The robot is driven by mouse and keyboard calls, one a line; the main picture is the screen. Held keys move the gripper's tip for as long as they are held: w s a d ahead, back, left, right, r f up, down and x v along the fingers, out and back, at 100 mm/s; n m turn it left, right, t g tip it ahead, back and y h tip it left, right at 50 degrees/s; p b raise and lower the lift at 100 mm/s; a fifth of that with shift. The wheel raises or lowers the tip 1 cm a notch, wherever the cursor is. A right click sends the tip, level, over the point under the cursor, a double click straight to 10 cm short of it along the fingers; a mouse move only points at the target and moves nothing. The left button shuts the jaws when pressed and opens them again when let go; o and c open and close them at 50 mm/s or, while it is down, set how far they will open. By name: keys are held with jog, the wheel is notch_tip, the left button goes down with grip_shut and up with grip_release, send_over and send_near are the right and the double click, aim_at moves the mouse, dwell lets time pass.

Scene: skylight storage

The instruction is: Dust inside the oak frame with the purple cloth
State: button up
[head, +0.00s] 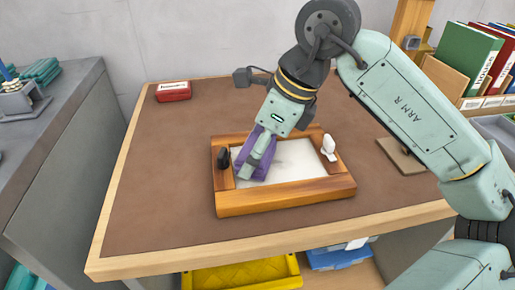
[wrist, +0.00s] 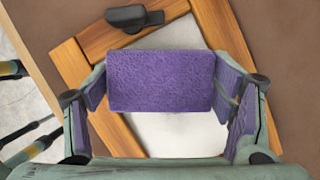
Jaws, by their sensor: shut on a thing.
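The oak frame (head: 285,202) lies on the brown table top, with a pale, lightly greyish panel (head: 298,165) inside it. My gripper (head: 254,168) is over the left part of the frame. It is shut on the purple cloth (wrist: 162,68), a folded fuzzy pad that spans between the fingers in the wrist view. In the head view the cloth (head: 243,164) is partly hidden behind my gripper. It is over the panel near the left rail; I cannot tell whether it touches the panel. The oak frame also shows in the wrist view (wrist: 84,46).
A red box (head: 174,91) sits at the table's back left. A flat brown board (head: 400,155) lies right of the frame. The table's front left is clear.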

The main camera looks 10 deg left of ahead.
jog(key=shift+r+p, duration=1.8)
jog(key=shift+r, duration=1.35)
